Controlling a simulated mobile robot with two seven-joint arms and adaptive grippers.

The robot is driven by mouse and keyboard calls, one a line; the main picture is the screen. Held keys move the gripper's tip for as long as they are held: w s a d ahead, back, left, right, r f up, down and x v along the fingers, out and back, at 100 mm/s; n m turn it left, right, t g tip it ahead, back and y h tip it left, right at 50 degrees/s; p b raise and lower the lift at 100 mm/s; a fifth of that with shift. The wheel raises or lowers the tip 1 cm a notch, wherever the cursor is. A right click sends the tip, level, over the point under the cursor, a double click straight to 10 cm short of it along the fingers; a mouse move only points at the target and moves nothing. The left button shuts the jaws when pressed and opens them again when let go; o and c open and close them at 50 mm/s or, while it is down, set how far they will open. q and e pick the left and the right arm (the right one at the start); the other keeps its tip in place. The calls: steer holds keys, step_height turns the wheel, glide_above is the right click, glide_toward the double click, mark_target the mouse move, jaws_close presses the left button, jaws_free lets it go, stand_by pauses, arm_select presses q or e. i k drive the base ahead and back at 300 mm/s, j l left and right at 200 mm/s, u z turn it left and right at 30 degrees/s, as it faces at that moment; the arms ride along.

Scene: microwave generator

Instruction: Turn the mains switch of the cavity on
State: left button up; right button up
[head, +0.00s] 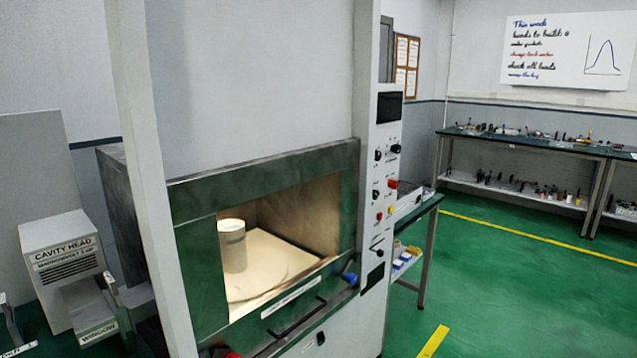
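The cavity (290,217) is an open lit chamber in a large grey cabinet, with a dark green frame. A white cylinder (232,246) stands inside on a pale round plate (268,265). On the cabinet's narrow right side is a control panel (385,170) with a dark display (389,107), black knobs (378,155), a red knob (392,184), red and yellow buttons (390,210) and a small toggle (377,251). The panel's labels are too small to read, so I cannot tell which control is the mains switch or its position. Neither gripper is in view.
A narrow green-topped table (424,209) stands close behind the panel. A long bench (540,142) with small parts lines the back right wall. The green floor (510,290) right of the cabinet is clear.

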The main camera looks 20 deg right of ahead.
mark_target(393, 184)
steer(key=z, duration=0.9)
steer(key=i+l+u, duration=0.1)
steer(key=l, duration=0.2)
steer(key=i+l, duration=0.15)
steer(key=l, duration=0.15)
steer(key=i+l+u, duration=0.15)
steer(key=l, duration=0.15)
steer(key=i+l, duration=0.95)
steer(key=i+l+z, duration=0.05)
steer(key=i, duration=0.05)
